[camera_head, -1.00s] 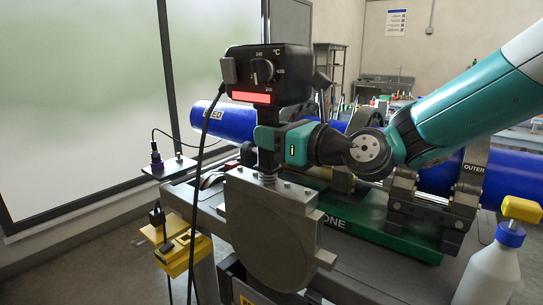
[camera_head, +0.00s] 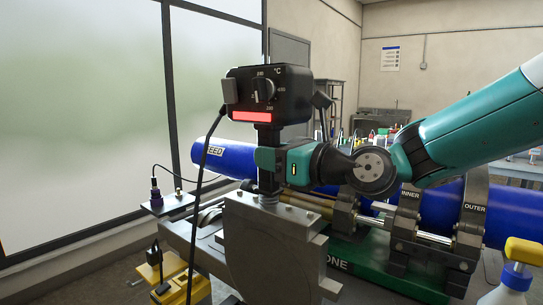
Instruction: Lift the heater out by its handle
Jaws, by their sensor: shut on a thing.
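The heater has a black control box (camera_head: 268,95) with a dial and a lit red display. Below the box, a dark handle (camera_head: 267,182) runs down to a grey rounded heater plate (camera_head: 262,245). My gripper (camera_head: 268,159) comes in from the right and is shut on the handle, between box and plate. The heater is upright. The plate's lower part meets a grey stepped holder (camera_head: 329,289) and runs out at the bottom of the picture, so I cannot tell whether it is clear of the holder.
A blue pipe (camera_head: 228,160) lies behind the heater, and another blue pipe (camera_head: 520,215) sits in clamps (camera_head: 470,225) at right. A black cable (camera_head: 208,165) hangs from the box. A yellow-topped bottle (camera_head: 522,265) stands at lower right. A yellow socket box (camera_head: 170,278) is lower left.

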